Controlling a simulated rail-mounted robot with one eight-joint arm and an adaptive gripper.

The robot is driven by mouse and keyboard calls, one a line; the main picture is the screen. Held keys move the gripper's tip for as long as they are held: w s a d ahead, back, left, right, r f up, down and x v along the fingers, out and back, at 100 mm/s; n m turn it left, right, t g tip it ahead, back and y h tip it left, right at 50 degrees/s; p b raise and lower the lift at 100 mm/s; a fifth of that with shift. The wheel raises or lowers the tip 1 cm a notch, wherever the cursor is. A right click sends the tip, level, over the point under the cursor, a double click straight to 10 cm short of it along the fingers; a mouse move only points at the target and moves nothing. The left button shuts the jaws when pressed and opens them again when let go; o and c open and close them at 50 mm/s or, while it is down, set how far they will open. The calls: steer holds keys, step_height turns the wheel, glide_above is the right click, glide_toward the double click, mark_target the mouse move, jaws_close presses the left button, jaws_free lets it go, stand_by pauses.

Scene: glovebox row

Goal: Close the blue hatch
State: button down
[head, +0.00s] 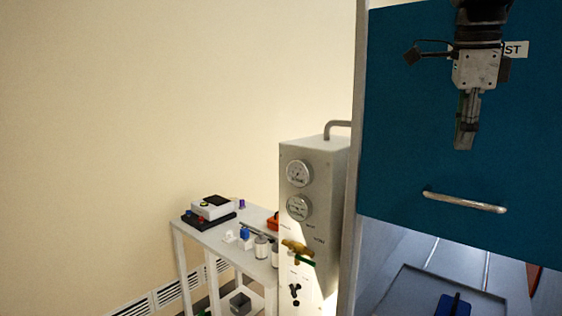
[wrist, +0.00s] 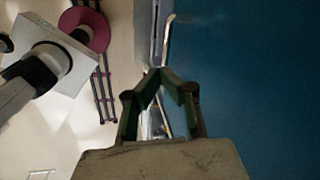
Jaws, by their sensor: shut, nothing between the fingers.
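The blue hatch (head: 420,120) is a large flat panel at the right of the head view. Its lower edge stands above an opening, with the inside of the box showing below. A metal bar handle (head: 465,203) is fixed near that edge. My gripper (head: 464,147) hangs in front of the panel, above the handle and apart from it in the picture. Its fingers are shut and empty. In the wrist view the fingertips (wrist: 161,73) meet, with the blue panel (wrist: 255,75) filling the right side. How far the fingers are from the panel is unclear.
Inside the opening lie a grey tray (head: 412,287) and a blue object (head: 452,305). A grey gauge cabinet (head: 312,170) with a yellow-green valve (head: 297,251) stands left of the hatch. Further left is a table (head: 195,229) with small items.

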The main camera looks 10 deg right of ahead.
mark_target(465, 199)
step_height(465, 199, up, 4)
steer(key=d+m, duration=0.2)
steer(key=m, duration=0.1)
steer(key=shift+g, duration=0.3)
steer(key=f, duration=0.4)
steer(key=d+f+p, duration=0.1)
steer(key=f, duration=0.4)
steer(key=w+f+p, duration=0.1)
steer(key=f, duration=0.4)
steer(key=shift+d, duration=0.4)
